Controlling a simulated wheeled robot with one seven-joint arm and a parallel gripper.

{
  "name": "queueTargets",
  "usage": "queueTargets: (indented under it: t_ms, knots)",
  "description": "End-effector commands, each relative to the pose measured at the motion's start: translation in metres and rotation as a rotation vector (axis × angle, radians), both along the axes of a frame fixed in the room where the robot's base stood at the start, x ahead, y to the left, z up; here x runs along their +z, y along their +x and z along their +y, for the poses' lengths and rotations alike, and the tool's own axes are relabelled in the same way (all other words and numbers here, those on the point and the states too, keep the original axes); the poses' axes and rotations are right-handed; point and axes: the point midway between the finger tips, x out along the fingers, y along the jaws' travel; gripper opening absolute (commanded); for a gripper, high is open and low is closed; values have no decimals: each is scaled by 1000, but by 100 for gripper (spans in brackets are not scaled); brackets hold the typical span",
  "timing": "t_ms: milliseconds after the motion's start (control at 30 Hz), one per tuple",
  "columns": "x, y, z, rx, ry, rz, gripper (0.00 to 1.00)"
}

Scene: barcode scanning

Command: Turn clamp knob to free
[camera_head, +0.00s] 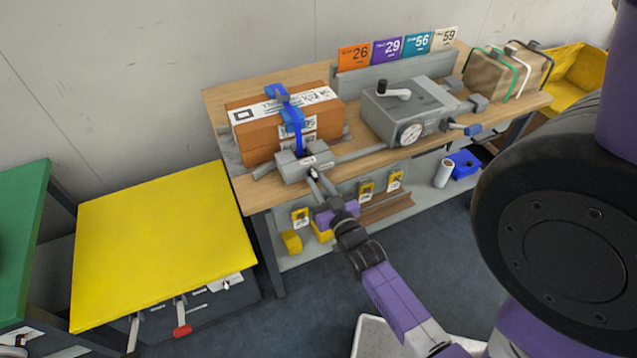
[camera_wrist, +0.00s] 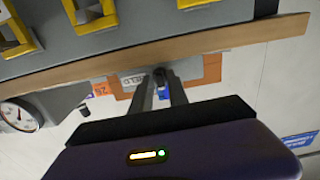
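The clamp (camera_head: 303,166) is a grey block at the table's front edge, with a blue upright and arm reaching over a brown box (camera_head: 262,140). A small dark knob on the clamp's front, likely the clamp knob (camera_wrist: 160,75), shows between my fingertips in the wrist view. My gripper (camera_head: 313,174) reaches up to the clamp from the front, its two grey fingers (camera_wrist: 161,84) apart on either side of the knob. The fingertips hide part of it, and I cannot tell whether they press on it. The box appears beneath the blue clamp arm.
A grey device with a dial (camera_head: 410,133) and black-knobbed crank stands to the right on the wooden table (camera_head: 228,105). A strapped brown parcel (camera_head: 505,72) sits farther right. Yellow-framed tags hang below the front edge. A yellow-topped table (camera_head: 160,240) stands at left.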

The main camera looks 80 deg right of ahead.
Motion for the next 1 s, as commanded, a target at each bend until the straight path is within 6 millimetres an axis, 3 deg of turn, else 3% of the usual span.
queueTargets:
  t_ms: [267,733,1000]
  knots:
    - [1,-1,1,0,0,-3,20]
    - [-1,-43,50,0,1,-1,20]
    - [1,-50,59,0,-1,-2,20]
